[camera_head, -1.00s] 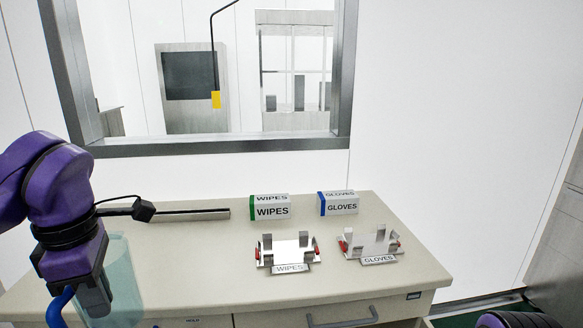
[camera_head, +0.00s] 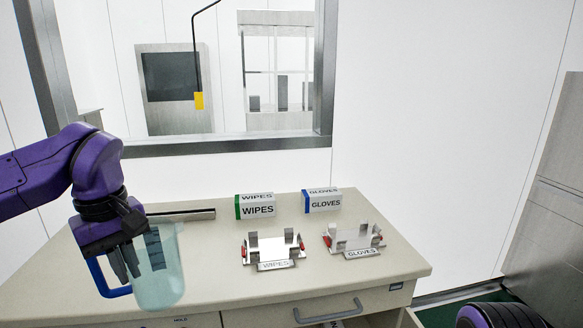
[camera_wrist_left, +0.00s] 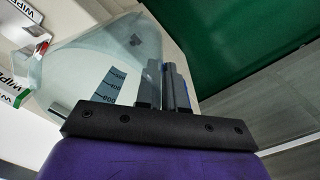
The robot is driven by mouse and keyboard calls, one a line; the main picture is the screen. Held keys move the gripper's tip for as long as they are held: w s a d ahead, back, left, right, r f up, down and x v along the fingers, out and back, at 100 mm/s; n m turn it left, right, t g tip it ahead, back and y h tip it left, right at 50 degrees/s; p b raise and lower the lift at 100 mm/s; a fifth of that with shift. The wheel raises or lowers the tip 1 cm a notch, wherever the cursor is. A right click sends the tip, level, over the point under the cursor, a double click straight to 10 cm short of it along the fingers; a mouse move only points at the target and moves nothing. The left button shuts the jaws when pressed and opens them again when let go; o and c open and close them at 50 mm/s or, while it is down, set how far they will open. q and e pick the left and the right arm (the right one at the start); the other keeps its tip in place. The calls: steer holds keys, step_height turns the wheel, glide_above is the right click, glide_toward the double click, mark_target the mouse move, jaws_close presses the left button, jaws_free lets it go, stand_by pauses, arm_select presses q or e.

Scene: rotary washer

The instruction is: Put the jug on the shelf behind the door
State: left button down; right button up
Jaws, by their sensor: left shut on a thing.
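The jug (camera_head: 163,272) is clear, pale teal, with a blue handle (camera_head: 101,280) and a dark measuring scale. It is upright at the lower left of the head view, in front of the counter's left part. My left gripper (camera_head: 126,268) points down and is shut on the jug at its handle side. In the left wrist view the jug (camera_wrist_left: 75,65) lies beyond the gripper fingers (camera_wrist_left: 166,92), its scale marks showing. No shelf behind a door can be made out for certain. My right gripper is not in view.
The counter (camera_head: 215,265) holds a wipes box (camera_head: 256,207), a gloves box (camera_head: 323,202), a wipes holder (camera_head: 272,250) and a gloves holder (camera_head: 352,240). A metal-framed window (camera_head: 225,146) is behind. A grey panelled unit (camera_head: 548,215) stands at the right. Green floor shows at lower right.

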mark_target(161, 271)
arm_select(q)
steer(key=w+d+f+m, duration=0.1)
steer(key=m, duration=0.1)
steer(key=w+d+f+m, duration=0.1)
steer(key=f, duration=0.1)
steer(key=w+d+f+m, duration=0.1)
steer(key=w+m, duration=0.1)
steer(key=shift+f+m, duration=0.3)
steer(key=d+f+m, duration=0.2)
steer(key=d+f, duration=0.1)
steer(key=f, duration=0.6)
steer(key=d+f+m, duration=0.2)
steer(key=d+f, duration=0.1)
steer(key=f, duration=0.5)
steer(key=shift+s+d+f+m, duration=0.2)
steer(key=shift+d+f+m, duration=0.1)
steer(key=shift+f+m, duration=0.1)
